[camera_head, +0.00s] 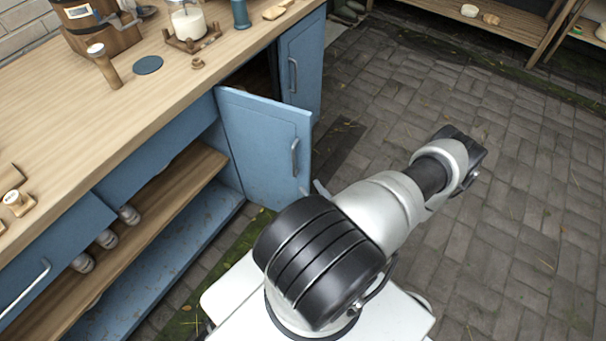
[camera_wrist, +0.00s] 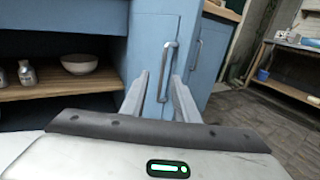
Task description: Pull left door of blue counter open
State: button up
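The blue counter (camera_head: 160,145) has its left door (camera_head: 265,145) swung partly out, with a dark gap behind its top edge. The left door also shows in the wrist view (camera_wrist: 148,40). Its upright metal handle (camera_head: 295,157) is near the free edge. In the wrist view, my gripper (camera_wrist: 160,77) is open, its two fingers pointing at the door, and the handle (camera_wrist: 167,70) shows between them. I cannot tell whether either finger touches it. In the head view my arm hides most of the gripper.
The right door (camera_head: 303,65), with its own handle (camera_head: 292,75), stands beside the gap. Open shelves (camera_head: 170,190) lie left of the left door. The wooden countertop (camera_head: 90,120) holds a candle (camera_head: 188,22) and other small items. The paved floor (camera_head: 490,200) on the right is clear.

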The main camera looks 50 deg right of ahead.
jog(key=shift+v, duration=2)
